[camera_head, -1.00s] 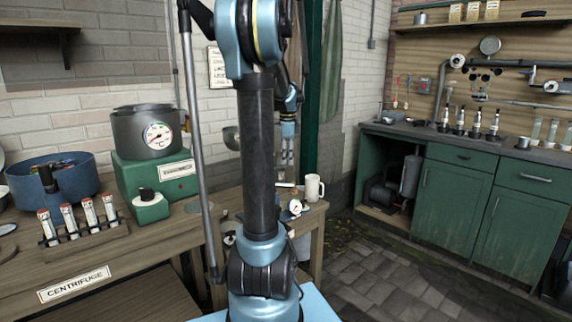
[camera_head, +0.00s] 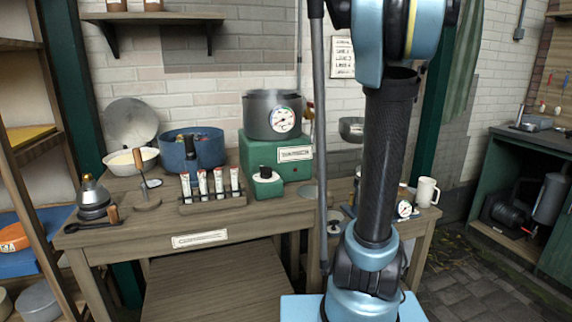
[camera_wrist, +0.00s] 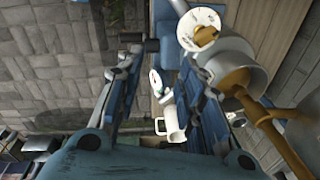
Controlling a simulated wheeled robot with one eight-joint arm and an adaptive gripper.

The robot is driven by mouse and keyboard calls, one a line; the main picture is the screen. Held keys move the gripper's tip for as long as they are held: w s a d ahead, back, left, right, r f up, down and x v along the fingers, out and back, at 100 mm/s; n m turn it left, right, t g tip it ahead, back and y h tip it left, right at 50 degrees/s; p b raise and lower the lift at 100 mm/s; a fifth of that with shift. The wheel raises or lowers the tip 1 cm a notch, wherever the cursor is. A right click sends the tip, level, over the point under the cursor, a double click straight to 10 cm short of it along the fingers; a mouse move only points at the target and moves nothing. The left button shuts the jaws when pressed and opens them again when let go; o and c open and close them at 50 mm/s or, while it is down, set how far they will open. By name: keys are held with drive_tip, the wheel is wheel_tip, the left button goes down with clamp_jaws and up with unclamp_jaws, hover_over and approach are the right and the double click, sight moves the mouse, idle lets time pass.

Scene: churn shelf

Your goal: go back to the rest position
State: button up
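My gripper (camera_wrist: 168,48) shows in the wrist view, with its two fingers apart and nothing held between them. In the head view my arm stands upright right of the middle, and the gripper is hidden behind it. A white mug (camera_wrist: 173,122) shows in the gap between the fingers in the wrist view, farther off than the fingers. The same mug (camera_head: 427,191) stands at the right end of the workbench in the head view.
The workbench (camera_head: 262,216) carries a tube rack (camera_head: 213,202), a blue tub (camera_head: 178,155) and a grey pot with a dial (camera_head: 262,117) on a green base. A shelf unit (camera_head: 30,160) stands at left, a green cabinet (camera_head: 556,225) at right. Paved floor lies between bench and cabinet.

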drive_tip(key=s+a+f+n, duration=0.7)
drive_tip(key=s+a+n, duration=0.1)
drive_tip(key=s, duration=0.3)
drive_tip(key=s+a+f+n, duration=0.8)
drive_tip(key=s+n, duration=0.1)
drive_tip(key=s, duration=0.2)
drive_tip(key=shift+a+t, duration=0.2)
drive_tip(key=shift+t, duration=0.2)
drive_tip(key=shift+d, duration=0.1)
